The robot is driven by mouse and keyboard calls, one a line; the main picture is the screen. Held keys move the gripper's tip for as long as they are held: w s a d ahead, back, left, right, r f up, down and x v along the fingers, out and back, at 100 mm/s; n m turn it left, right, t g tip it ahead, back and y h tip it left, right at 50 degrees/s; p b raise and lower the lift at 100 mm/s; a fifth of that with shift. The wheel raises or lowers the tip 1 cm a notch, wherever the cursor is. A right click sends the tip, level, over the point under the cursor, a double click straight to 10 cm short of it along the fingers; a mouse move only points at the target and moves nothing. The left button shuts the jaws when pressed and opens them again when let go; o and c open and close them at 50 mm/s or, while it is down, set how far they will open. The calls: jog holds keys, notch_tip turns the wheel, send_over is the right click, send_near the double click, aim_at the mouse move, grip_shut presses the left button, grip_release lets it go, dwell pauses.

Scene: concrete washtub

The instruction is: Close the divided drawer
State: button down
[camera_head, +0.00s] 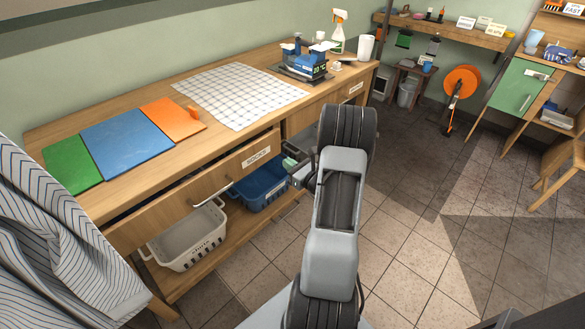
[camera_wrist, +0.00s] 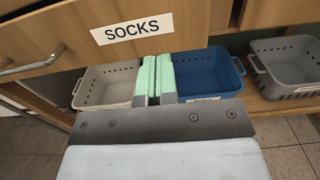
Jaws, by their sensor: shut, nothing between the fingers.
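A wide wooden drawer (camera_head: 215,185) labelled SOCKS stands pulled out from under the long worktable in the head view. A dark gap shows behind its front, and its dividers cannot be made out. Its front (camera_wrist: 190,22) fills the top of the wrist view, with the metal bar handle (camera_wrist: 35,65) at the left. The handle also shows in the head view (camera_head: 213,195). My gripper (camera_head: 290,161) is shut and empty beside the drawer's right end. In the wrist view its green fingers (camera_wrist: 154,60) are together, just below the SOCKS label; contact with the drawer cannot be told.
A white basket (camera_head: 185,245) and a blue basket (camera_head: 262,190) sit on the low shelf; a grey basket (camera_wrist: 288,68) is further right. Mats, a checked cloth (camera_head: 240,95) and a spray bottle (camera_head: 338,32) lie or stand on the tabletop. Striped cloth (camera_head: 60,250) hangs at left. Tiled floor is open at right.

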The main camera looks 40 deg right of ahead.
aim_at(266, 149)
jog(key=w, duration=0.6)
jog(key=w+a, duration=0.1)
jog(key=w, duration=0.2)
jog(key=shift+b, duration=0.3)
jog(key=shift+w+a, duration=0.1)
jog(key=shift+w, duration=0.05)
